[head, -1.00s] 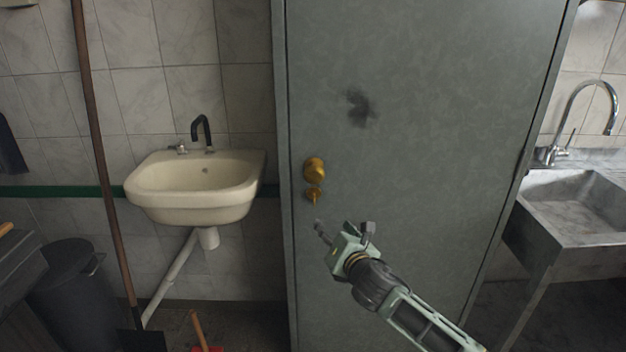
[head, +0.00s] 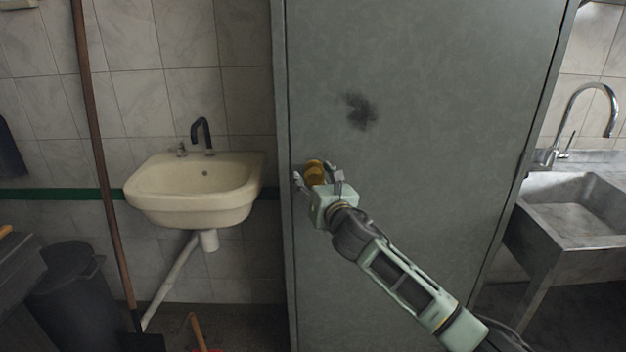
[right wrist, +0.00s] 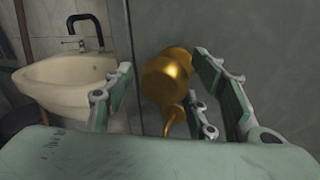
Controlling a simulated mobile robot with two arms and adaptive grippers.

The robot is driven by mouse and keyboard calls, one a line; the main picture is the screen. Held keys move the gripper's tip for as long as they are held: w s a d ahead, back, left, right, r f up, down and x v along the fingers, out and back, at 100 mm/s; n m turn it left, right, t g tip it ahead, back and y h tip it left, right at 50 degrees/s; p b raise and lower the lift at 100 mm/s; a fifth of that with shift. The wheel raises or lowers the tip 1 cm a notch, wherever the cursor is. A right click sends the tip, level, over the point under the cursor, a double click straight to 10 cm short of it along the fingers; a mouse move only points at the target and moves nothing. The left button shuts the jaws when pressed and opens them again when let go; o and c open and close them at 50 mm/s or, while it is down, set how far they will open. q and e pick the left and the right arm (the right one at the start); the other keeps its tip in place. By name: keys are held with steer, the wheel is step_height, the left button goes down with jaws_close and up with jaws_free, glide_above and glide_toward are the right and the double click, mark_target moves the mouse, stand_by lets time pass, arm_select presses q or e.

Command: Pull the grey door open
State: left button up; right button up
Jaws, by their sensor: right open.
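The grey door (head: 440,120) stands upright in the middle of the head view and looks closed, with a dark smudge on its upper part. Its brass knob (head: 314,172) is near the door's left edge, partly hidden by my right gripper (head: 318,178). In the right wrist view the knob (right wrist: 165,75) shows with a smaller brass piece (right wrist: 174,116) below it. The open fingers of the right gripper (right wrist: 160,88) are to either side of the knob's line; I cannot tell whether they touch it. My left gripper is out of view.
A cream basin (head: 196,188) with a black tap hangs on the tiled wall left of the door. A long-handled shovel (head: 100,165) and a dark bin (head: 70,295) stand further left. A concrete sink (head: 575,215) is at the right.

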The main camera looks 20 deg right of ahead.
steer(key=shift+c, duration=0.2)
jaws_close()
stand_by(0.4)
